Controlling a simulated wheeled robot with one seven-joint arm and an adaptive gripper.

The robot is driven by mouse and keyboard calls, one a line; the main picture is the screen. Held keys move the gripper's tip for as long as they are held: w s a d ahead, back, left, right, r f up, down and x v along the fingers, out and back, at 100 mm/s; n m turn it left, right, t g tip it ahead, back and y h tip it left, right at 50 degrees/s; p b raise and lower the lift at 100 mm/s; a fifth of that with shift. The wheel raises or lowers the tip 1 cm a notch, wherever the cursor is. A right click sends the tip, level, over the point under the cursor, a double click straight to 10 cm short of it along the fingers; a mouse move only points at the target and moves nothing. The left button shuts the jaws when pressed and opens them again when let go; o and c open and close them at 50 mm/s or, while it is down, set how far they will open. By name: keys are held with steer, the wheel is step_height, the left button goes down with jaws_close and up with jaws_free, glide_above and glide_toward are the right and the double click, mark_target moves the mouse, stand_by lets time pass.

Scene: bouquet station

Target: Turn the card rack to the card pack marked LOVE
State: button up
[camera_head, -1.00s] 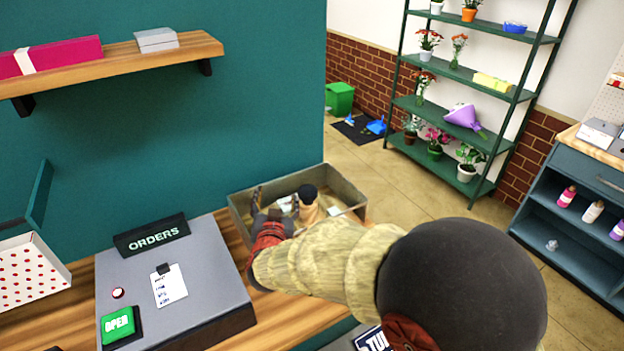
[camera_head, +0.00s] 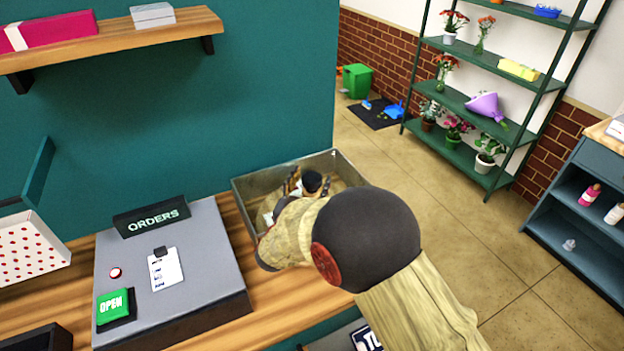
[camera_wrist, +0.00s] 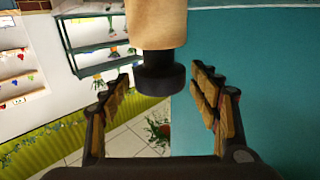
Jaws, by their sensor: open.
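A tan body with a black round cap (camera_head: 311,182) stands in the grey open box on the counter. It looks like the card rack, but I cannot confirm this. No card pack marked LOVE can be read in either view. In the wrist view the tan body (camera_wrist: 160,24) hangs in from the top edge, with its black cap (camera_wrist: 160,76) between my fingers. My gripper (camera_wrist: 162,82) is open, with a finger on each side of the cap and visible gaps to both. In the head view my arm hides much of the box and the rack's lower part.
The grey box's wall (camera_head: 352,168) rises around the rack. To its left are the ORDERS sign (camera_head: 151,215), a clipboard (camera_head: 166,269) and a green OPEN block (camera_head: 112,306). A wooden shelf (camera_head: 110,48) juts from the teal wall above.

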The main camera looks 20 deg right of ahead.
steer(key=shift+w+d, duration=0.2)
steer(key=shift+w, duration=0.2)
steer(key=shift+c, duration=0.3)
steer(key=c, duration=1.5)
jaws_close()
